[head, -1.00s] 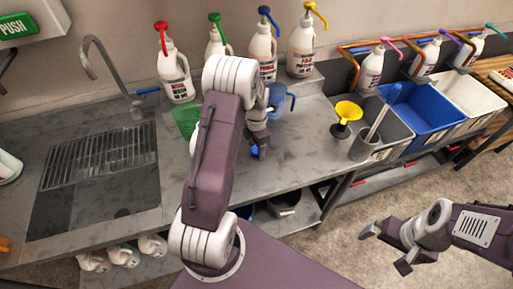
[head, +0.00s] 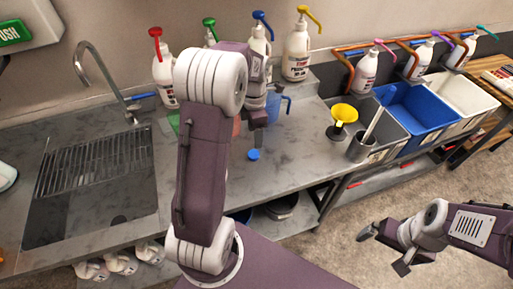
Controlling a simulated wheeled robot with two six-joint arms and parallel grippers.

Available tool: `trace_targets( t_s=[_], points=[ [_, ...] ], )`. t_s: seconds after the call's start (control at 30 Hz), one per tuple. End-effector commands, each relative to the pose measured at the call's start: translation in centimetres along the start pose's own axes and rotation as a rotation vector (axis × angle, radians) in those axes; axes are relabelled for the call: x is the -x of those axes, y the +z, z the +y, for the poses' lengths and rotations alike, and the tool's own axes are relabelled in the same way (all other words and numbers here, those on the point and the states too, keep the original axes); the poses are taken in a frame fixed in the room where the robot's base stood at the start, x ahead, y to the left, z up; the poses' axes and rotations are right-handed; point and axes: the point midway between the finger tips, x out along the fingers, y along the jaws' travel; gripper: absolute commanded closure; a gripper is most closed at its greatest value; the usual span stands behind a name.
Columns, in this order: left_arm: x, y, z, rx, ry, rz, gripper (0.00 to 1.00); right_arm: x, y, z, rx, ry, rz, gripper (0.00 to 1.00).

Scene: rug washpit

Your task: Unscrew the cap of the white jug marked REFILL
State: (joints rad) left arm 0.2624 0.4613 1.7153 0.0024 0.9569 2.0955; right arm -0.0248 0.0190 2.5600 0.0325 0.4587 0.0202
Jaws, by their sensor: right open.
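A small blue cap (head: 253,154) lies on the grey counter. My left gripper (head: 258,126) is above and behind it, apart from it. Its fingers are small and seen edge-on, so I cannot tell whether they are open. I cannot make out a jug marked REFILL; my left arm covers part of the counter where one may stand. My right gripper (head: 384,249) is open and empty, out over the floor in front of the counter.
A blue measuring jug (head: 275,106) stands behind the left gripper. Pump bottles (head: 297,52) line the back. A yellow funnel (head: 345,113) and a metal cup (head: 361,148) stand at the right. The sink grate (head: 95,163) is at left. Counter around the cap is clear.

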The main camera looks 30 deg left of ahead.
Motion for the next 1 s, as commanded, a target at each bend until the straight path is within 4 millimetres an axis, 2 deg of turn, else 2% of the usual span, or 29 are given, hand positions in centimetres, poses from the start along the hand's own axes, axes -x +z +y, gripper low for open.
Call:
trace_targets(
  t_s=[0.13,0.3,0.43,0.5,0.6,1.0],
  points=[
    [-0.7,0.5,-5.9,-0.710,0.024,-0.015,0.39,0.0,0.0,0.0,0.000,0.000,0.000,0.00],
    [-1.9,-0.5,-12.7,-1.593,0.077,-0.010,0.39,0.0,0.0,0.0,0.000,0.000,0.000,0.00],
    [-2.7,-1.8,-16.2,-2.064,0.106,0.009,0.39,0.0,0.0,0.0,0.000,0.000,0.000,0.00],
    [-3.0,-2.3,-17.3,-2.217,0.115,0.017,0.39,0.0,0.0,0.0,0.000,0.000,0.000,0.00],
    [-3.2,-2.6,-17.9,-2.321,0.123,0.025,0.39,0.0,0.0,0.0,0.000,0.000,0.000,0.00],
    [-3.2,-2.7,-18.0,-2.335,0.121,0.025,0.39,0.0,0.0,0.0,0.000,0.000,0.000,0.00]
  ],
)
